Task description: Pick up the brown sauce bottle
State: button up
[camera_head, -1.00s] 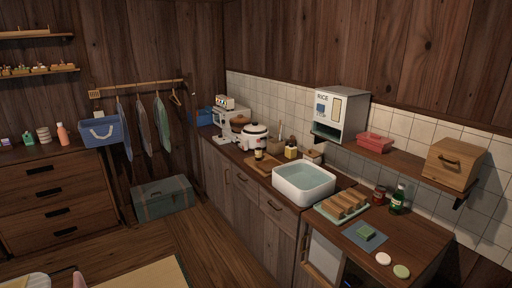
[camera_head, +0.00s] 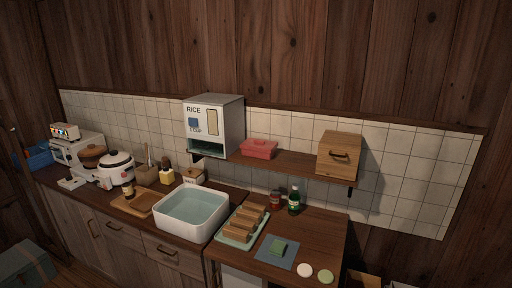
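A short reddish-brown jar (camera_head: 276,200) stands farther right, beside a green bottle (camera_head: 294,201). My gripper is not in view.
A white water-filled basin (camera_head: 192,235) is right of the cutting board. A rice cooker (camera_head: 119,170) and a yellow jar (camera_head: 167,177) stand behind the board. A tray of brown blocks (camera_head: 230,239) is right of the basin. A wall shelf (camera_head: 290,162) overhangs the right counter.

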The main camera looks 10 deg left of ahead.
aim_at(127, 187)
jog(key=i+j+z, duration=0.15)
jog(key=j+z, duration=0.35)
jog(key=j, duration=0.95)
jog(key=k+j+z, duration=0.1)
jog(key=j+z, duration=0.4)
jog(key=j, duration=0.9)
jog(key=k+j, duration=0.1)
jog(key=j, duration=1.15)
jog(key=k+j, duration=0.15)
jog(key=j, duration=1.15)
jog(key=k, duration=0.05)
